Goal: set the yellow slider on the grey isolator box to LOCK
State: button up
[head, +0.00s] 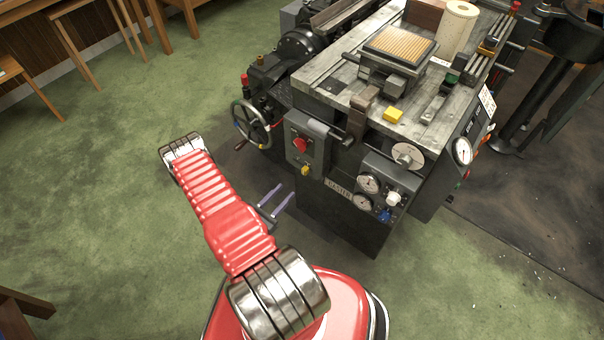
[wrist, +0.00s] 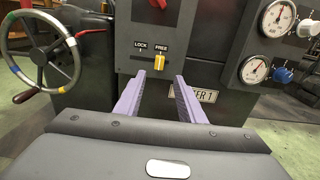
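The grey isolator box (head: 308,140) is on the front of the machine in the head view, with a red knob (head: 300,145) above the yellow slider (head: 306,170). In the wrist view the yellow slider (wrist: 159,61) sits under the word FREE, to the right of the word LOCK, on the box face (wrist: 185,40). My gripper (wrist: 168,80) is open, its two purple fingers pointing at the box. The slider appears between the fingertips in the picture; I see no contact. In the head view my gripper (head: 279,197) is in front of and below the box.
A spoked handwheel (head: 252,124) stands left of the box. Pressure gauges (head: 368,184) and a blue knob (head: 385,215) are to its right. A nameplate (wrist: 194,94) is below the box at the right. Green floor (head: 110,200) is clear at the left.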

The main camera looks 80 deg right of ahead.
aim_at(304, 173)
jog(key=shift+x, duration=5.9)
jog(key=shift+a, duration=0.1)
jog(key=shift+s, duration=0.1)
grip_shut()
